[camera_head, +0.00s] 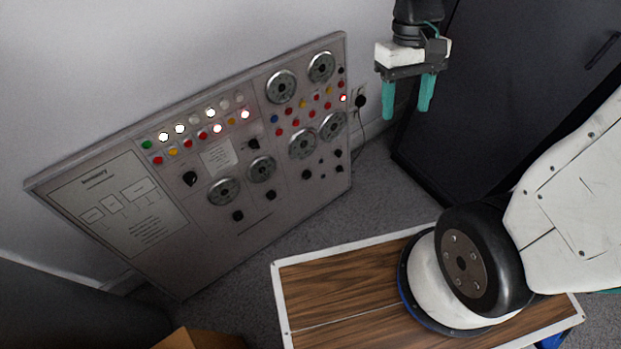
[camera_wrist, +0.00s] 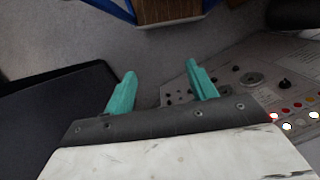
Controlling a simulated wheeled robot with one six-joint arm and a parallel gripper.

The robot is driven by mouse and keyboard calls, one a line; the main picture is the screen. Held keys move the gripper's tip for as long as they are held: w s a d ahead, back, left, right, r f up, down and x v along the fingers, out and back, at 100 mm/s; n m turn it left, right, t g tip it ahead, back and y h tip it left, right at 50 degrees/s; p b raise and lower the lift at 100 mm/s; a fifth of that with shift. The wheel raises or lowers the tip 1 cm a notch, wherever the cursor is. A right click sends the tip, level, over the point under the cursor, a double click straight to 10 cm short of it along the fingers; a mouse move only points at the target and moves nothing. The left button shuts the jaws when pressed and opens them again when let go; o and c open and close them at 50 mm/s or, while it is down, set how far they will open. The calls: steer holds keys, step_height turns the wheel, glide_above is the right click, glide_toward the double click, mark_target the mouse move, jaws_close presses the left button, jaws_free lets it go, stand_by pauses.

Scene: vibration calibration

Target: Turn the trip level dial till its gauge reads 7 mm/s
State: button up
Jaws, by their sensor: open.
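The grey control panel (camera_head: 230,235) leans against the wall in the head view and carries several round gauges, black dials and coloured lamps. Black dials sit below the gauges, such as one black dial (camera_head: 238,216) under the lower left gauge (camera_head: 224,191) and another black dial (camera_head: 271,195) under the gauge (camera_head: 261,169) beside it. The labels and gauge readings are too small to read, so I cannot tell which is the trip level dial. My gripper (camera_head: 406,110) is open and empty, up to the right of the panel and apart from it. The panel also shows in the wrist view (camera_wrist: 225,97).
A dark cabinet (camera_head: 500,90) stands at the right, behind my gripper. A black plug (camera_head: 360,101) with a cable sits on the wall beside the panel. A cardboard box (camera_head: 200,339) is at the bottom. Grey carpet (camera_head: 375,190) lies free before the panel.

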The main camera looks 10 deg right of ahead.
steer(key=w+f+n, duration=0.2)
steer(key=w+f, duration=0.3)
steer(key=f, duration=0.3)
steer(key=w+f+n, duration=0.1)
steer(key=w+f, duration=0.5)
steer(key=f, duration=0.3)
steer(key=n+t+y, duration=0.6)
steer(key=n+t, duration=1.1)
steer(key=n, duration=1)
glide_toward(308, 176)
steer(key=w, duration=0.1)
steer(key=x, duration=0.7)
steer(key=shift+a+f, duration=0.2)
steer(key=shift+f, duration=0.15)
